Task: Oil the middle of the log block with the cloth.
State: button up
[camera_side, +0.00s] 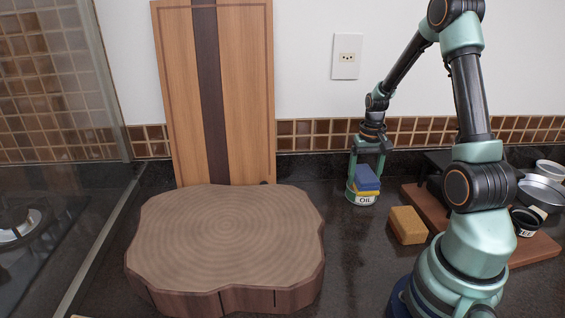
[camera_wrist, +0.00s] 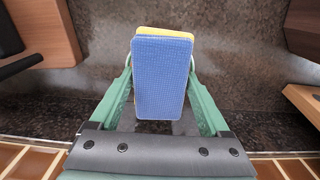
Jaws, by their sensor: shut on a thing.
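A folded blue and yellow cloth (camera_side: 367,177), seen as a blue pad with a yellow layer, is between the fingers of my gripper (camera_side: 366,180). The cloth also fills the middle of the wrist view (camera_wrist: 160,80), with my gripper (camera_wrist: 161,85) shut on its two sides. It is at the mouth of a small tin labelled OIL (camera_side: 365,199); the cloth's lower end is hidden, so I cannot tell how deep it sits. The log block (camera_side: 225,230), a wide wooden slab with a ringed pale top, stands to the left, its top bare.
An orange-tan sponge-like block (camera_side: 408,225) lies right of the tin. A wooden board (camera_side: 528,250) behind my arm carries a black jar (camera_side: 526,221) and metal bowls. A tall striped cutting board (camera_side: 240,95) leans on the wall behind the log block. Dark counter between tin and block is clear.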

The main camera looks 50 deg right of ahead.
aim_at(365, 173)
jog(key=shift+r, duration=3.45)
